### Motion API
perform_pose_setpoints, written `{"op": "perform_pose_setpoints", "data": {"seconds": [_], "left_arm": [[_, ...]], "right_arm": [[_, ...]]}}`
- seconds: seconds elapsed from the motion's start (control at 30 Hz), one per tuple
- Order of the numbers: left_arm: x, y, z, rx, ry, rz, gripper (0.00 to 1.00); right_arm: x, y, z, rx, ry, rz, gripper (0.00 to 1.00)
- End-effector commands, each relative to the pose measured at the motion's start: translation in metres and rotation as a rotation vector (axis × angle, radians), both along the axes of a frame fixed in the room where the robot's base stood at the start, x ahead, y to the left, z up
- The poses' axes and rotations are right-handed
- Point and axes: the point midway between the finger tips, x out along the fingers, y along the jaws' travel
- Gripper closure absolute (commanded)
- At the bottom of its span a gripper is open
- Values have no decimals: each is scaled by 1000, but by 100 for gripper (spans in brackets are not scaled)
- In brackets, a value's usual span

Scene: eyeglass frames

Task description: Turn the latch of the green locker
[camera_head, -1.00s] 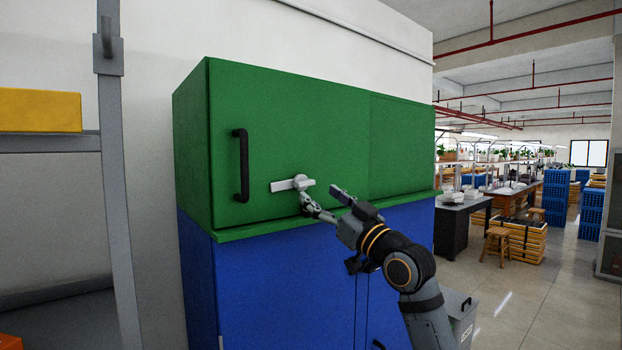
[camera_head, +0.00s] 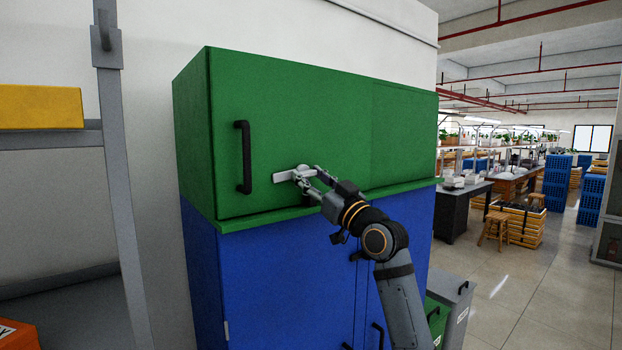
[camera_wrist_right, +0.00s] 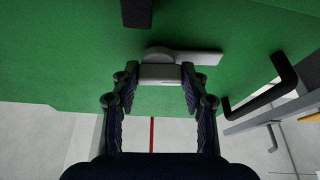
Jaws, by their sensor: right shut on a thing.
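The green locker (camera_head: 300,118) sits on top of the blue cabinet (camera_head: 285,275), its door closed. Its pale latch (camera_head: 284,177) has a flat plate running left and a knob at its right end, below and right of the black handle (camera_head: 243,158). My right gripper (camera_head: 308,175) is shut on the latch knob. In the right wrist view the knob (camera_wrist_right: 160,75) sits between the two fingers of that gripper (camera_wrist_right: 160,86), with the plate (camera_wrist_right: 200,58) sticking out to the right. The left gripper is not in view.
A grey rack post (camera_head: 122,200) and a shelf with a yellow box (camera_head: 40,107) stand at the left. Bins (camera_head: 450,300) stand at the lower right beside the cabinet. Open floor and work tables (camera_head: 460,208) lie farther right.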

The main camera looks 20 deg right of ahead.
Motion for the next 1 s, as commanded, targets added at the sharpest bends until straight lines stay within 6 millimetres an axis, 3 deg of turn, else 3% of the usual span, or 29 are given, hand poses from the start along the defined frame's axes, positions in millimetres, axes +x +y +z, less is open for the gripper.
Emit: {"op": "perform_pose_setpoints", "data": {"seconds": [0.03, 0.1, 0.53, 1.0], "left_arm": [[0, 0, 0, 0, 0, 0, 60], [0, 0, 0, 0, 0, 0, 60], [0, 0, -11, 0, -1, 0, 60], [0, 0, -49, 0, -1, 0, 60]], "right_arm": [[0, 0, 0, 1, 0, 0, 90], [0, 0, 0, 1, 0, 0, 100], [0, -1, -3, -56, -19, 0, 100], [1, -4, -3, -414, -151, 0, 100]]}}
